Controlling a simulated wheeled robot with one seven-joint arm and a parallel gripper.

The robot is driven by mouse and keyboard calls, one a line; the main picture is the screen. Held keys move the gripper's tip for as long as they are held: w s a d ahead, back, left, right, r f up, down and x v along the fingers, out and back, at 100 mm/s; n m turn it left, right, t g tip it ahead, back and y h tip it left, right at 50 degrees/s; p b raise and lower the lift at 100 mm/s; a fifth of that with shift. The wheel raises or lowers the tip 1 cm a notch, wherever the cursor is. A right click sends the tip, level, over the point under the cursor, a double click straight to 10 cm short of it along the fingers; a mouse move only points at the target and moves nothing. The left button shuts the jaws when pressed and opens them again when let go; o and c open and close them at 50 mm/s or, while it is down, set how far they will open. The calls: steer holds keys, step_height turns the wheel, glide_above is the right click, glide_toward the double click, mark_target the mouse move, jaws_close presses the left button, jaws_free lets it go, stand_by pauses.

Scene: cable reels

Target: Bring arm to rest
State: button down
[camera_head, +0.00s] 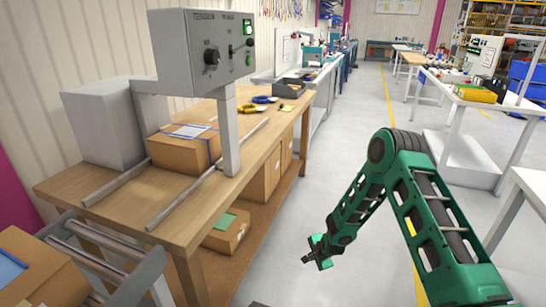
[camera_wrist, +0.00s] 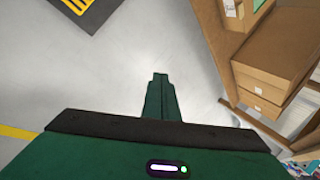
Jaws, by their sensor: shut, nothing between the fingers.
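My green arm rises from the lower right in the head view and bends down at a dark elbow joint. My gripper (camera_head: 309,257) hangs low over the grey floor, to the right of the wooden workbench (camera_head: 262,158) and apart from it. In the wrist view my gripper (camera_wrist: 160,76) has its fingers together, with nothing between them. Pale floor shows beyond the fingertips.
A cardboard box (camera_head: 184,148) and a grey control panel (camera_head: 203,50) stand on the workbench. Cardboard boxes (camera_wrist: 265,72) sit under it. A white table (camera_head: 525,215) stands at the right edge. The aisle floor between is clear, with a yellow line (camera_head: 388,98).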

steer(key=s+d+r+n+g+h, duration=0.1)
steer(key=s+d+r+n, duration=0.1)
steer(key=d+r, duration=0.65)
steer(key=s+d+r+n+h, duration=0.15)
steer(key=d+r, duration=0.35)
steer(key=r, duration=0.6)
steer(key=s+d+r+n+g+h, duration=0.1)
steer(key=s+d+r+g, duration=0.1)
steer(key=s+d+r, duration=0.85)
steer(key=s+d+r+n+g, duration=0.1)
steer(key=s+d+r+n, duration=0.15)
steer(key=s+r, duration=1.1)
steer(key=s+a+r+g+y, duration=0.1)
steer(key=s+r, duration=0.1)
steer(key=s, duration=1.9)
steer(key=shift+a+r+n+g+y, duration=0.2)
steer(key=shift+a+n+g+y, duration=0.1)
steer(key=shift+g+y, duration=0.1)
steer(key=shift+w, duration=0.1)
steer(key=shift+w+f, duration=0.25)
steer(key=shift+w, duration=0.35)
